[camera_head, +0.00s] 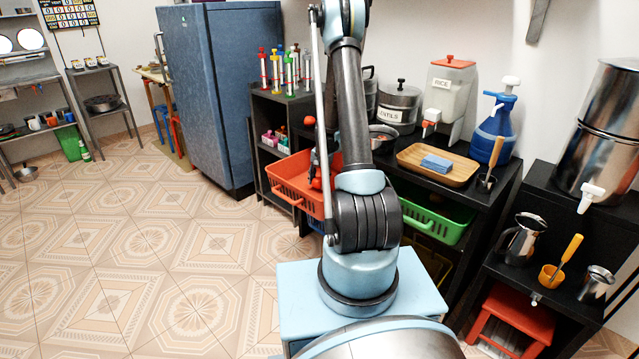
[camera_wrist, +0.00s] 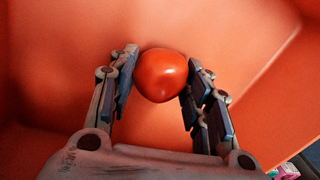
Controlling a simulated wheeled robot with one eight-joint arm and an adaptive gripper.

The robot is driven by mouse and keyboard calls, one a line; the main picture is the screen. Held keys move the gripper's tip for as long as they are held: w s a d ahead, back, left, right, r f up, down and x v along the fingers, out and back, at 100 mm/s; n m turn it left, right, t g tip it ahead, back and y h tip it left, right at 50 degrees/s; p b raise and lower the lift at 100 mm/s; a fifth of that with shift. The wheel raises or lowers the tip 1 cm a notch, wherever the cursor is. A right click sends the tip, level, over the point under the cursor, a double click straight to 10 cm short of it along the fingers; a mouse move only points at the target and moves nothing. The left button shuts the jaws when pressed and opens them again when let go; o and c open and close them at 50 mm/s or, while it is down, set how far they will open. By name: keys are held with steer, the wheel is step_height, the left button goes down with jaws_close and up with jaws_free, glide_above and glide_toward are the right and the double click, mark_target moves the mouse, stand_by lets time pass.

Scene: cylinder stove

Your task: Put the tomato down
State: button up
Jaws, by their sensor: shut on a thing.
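The tomato (camera_wrist: 162,75) is round, red and glossy in the wrist view. It sits between the two fingers of my gripper (camera_wrist: 160,80), which is shut on it. Orange walls of the basket (camera_wrist: 60,50) fill the view around and behind it. I cannot tell whether the tomato touches the basket. My arm hides much of the gripper and of the basket's right side.
A green basket (camera_head: 436,219) is on the shelf right of my arm. Above it are a wooden tray (camera_head: 437,164) with a blue sponge, a lentils pot (camera_head: 398,106) and a rice dispenser (camera_head: 448,92). A blue fridge (camera_head: 215,95) stands left. The tiled floor is open at left.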

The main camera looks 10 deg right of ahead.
steer(key=shift+f, duration=0.7)
steer(key=o, duration=1.1)
step_height(320, 180, up, 13)
steer(key=d, duration=0.1)
steer(key=s+a+r+n, duration=0.1)
steer(key=s+r+n, duration=0.1)
steer(key=s+r, duration=0.8)
steer(key=s+r+n, duration=0.2)
steer(key=s+r, duration=0.4)
steer(key=s, duration=0.6)
steer(key=s+f+n, duration=0.1)
steer(key=s, duration=0.6)
steer(key=s+f+n+t, duration=0.1)
steer(key=s+f, duration=0.1)
steer(key=s, duration=0.6)
steer(key=s+a+f+n+h, duration=0.1)
steer(key=s+n, duration=0.1)
steer(key=s, duration=0.5)
steer(key=shift+s+f, duration=0.3)
steer(key=shift+s, duration=0.05)
